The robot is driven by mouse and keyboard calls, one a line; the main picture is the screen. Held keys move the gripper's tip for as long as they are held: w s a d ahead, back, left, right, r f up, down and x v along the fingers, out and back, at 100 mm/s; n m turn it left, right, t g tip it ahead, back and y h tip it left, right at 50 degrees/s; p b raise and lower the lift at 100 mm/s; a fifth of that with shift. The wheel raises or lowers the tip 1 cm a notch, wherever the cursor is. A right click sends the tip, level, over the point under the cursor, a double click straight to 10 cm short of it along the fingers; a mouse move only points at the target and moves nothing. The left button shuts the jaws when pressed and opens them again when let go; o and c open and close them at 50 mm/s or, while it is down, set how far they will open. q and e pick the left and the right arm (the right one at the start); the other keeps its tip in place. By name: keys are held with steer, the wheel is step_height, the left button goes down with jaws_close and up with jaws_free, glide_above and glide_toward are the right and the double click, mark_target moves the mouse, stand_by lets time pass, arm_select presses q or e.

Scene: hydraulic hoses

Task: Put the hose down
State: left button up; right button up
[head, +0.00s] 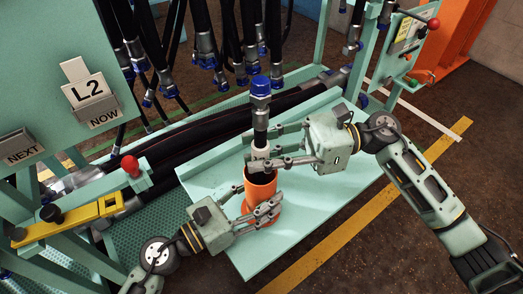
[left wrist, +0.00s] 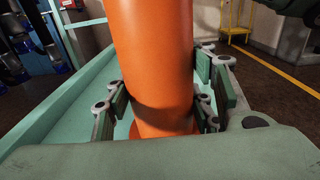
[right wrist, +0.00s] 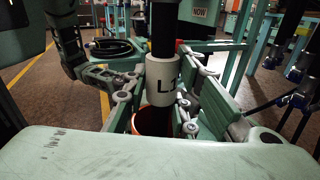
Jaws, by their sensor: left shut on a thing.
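The hose (head: 261,117) is black and stands roughly upright, with a blue cap (head: 261,86) on its top fitting. Its white sleeve (right wrist: 162,82), marked with black lettering, shows in the right wrist view. Its lower end goes into an orange cup (head: 260,186), which hides it. My left gripper (head: 267,212) is shut on the cup; its fingers flank the orange wall (left wrist: 155,70) in the left wrist view. My right gripper (head: 263,150) has its fingers on both sides of the sleeve, just above the cup. Whether they press on it is unclear.
The cup stands on a pale green tray (head: 335,185). Black hoses (head: 205,140) lie behind it, and several capped hoses (head: 205,55) hang above. An L2 sign (head: 87,90) is at left, near a red knob (head: 130,165) and yellow bar (head: 65,222). The tray's right part looks clear.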

steer(key=o, duration=0.3)
steer(key=shift+r, duration=0.1)
steer(key=shift+r, duration=0.55)
steer(key=v, duration=1.2)
arm_select(q)
steer(key=o, duration=1.3)
